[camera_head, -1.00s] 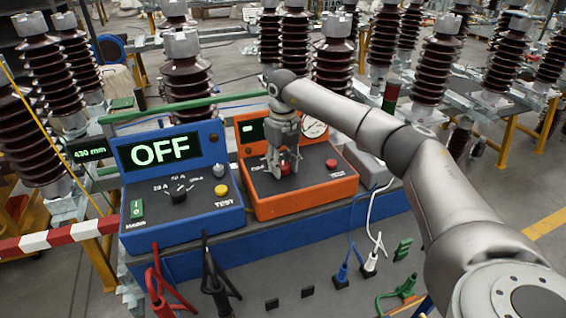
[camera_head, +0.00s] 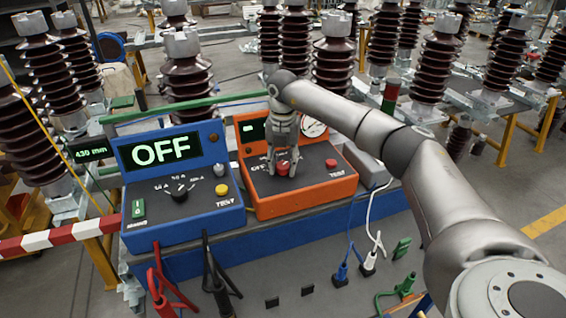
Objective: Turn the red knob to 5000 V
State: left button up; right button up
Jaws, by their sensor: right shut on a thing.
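The red knob (camera_head: 283,168) sits on the top panel of the orange tester (camera_head: 310,206), in the camera_head view. My right gripper (camera_head: 282,170) reaches down from above and is shut on the red knob. Its fingers cover part of the knob and the scale around it, so the knob's setting cannot be read. A round dial gauge (camera_head: 314,128) on the orange tester is partly hidden by my right arm. The small green display (camera_head: 252,131) on it is too small to read. My left gripper is not in view.
A red TEST button (camera_head: 331,163) is right of the knob. A blue tester (camera_head: 190,230) with a display (camera_head: 162,152) reading OFF stands to the left. Cables (camera_head: 215,275) hang along the bench front. Brown insulators (camera_head: 187,70) stand behind.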

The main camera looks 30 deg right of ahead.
aim_at(283, 165)
jog(key=shift+w+r, duration=0.1)
jog(key=shift+r, duration=0.05)
dwell(0.3)
jog(key=o, duration=0.9)
jog(key=shift+c, duration=0.2)
jog(key=shift+o, duration=0.9)
notch_tip(283, 165, up, 12)
